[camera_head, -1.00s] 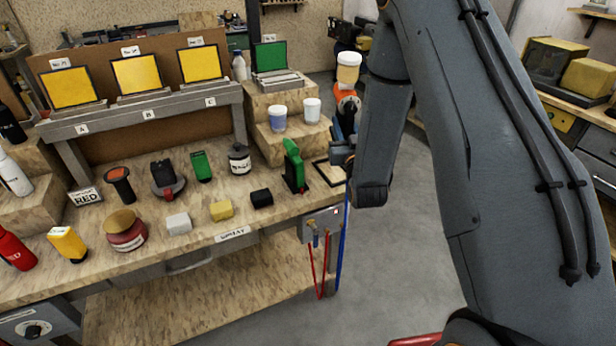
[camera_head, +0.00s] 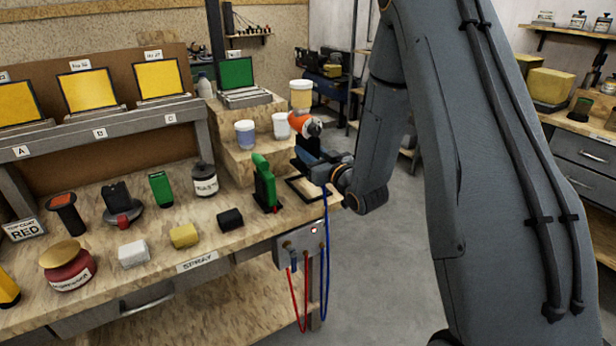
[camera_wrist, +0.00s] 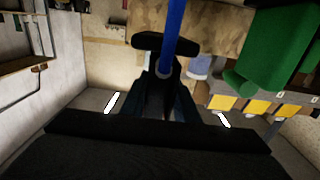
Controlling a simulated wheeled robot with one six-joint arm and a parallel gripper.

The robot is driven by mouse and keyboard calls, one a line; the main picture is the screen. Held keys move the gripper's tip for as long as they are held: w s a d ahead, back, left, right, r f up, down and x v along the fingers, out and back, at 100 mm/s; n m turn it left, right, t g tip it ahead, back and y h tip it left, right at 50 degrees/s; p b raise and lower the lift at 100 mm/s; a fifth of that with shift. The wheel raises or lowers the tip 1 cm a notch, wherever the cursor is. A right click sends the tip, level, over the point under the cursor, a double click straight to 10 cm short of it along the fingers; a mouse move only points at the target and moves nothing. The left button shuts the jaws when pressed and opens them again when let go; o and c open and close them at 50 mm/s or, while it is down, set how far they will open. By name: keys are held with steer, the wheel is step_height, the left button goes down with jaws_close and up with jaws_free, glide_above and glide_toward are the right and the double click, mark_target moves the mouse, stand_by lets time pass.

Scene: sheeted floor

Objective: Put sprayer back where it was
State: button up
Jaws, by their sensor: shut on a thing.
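The sprayer, with an orange and silver head (camera_head: 303,123) and a cream-coloured cup (camera_head: 301,95) on top, is upright at the bench's right end. My gripper (camera_head: 320,170) is shut on its dark handle; the arm partly hides the fingers. A blue hose (camera_head: 325,225) hangs from the handle. In the wrist view the dark handle (camera_wrist: 163,85) is between the fingers, with the hose (camera_wrist: 175,25) crossing it. A black square frame (camera_head: 292,190) lies on the bench corner below the sprayer. I cannot tell whether the sprayer touches it.
Two cups (camera_head: 245,133) stand on a wooden step behind. A control box (camera_head: 300,245) hangs on the bench's end. Open floor (camera_head: 375,270) lies right.

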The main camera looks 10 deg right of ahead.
steer(key=shift+f+p, duration=0.6)
steer(key=shift+f, duration=2.8)
steer(key=shift+f, duration=0.1)
steer(key=o, duration=0.7)
steer(key=shift+f, duration=0.1)
steer(key=shift+c, duration=0.2)
steer(key=s+d+f+m+g+h+b, duration=0.1)
steer(key=s+d+g+h, duration=0.3)
steer(key=s, duration=0.6)
steer(key=s+f+m+g+h+b, duration=0.1)
steer(key=s+g+h+b, duration=0.1)
steer(key=s+g, duration=0.65)
steer(key=s+a+r+g, duration=0.1)
steer(key=s+g, duration=0.1)
steer(key=s, duration=0.6)
steer(key=s+a+r+m+g, duration=0.1)
steer(key=s+a+r+g, duration=0.1)
steer(key=s, duration=0.6)
steer(key=shift+s+a+r+m, duration=0.2)
steer(key=shift+s+a+m, duration=0.1)
steer(key=shift+s, duration=0.05)
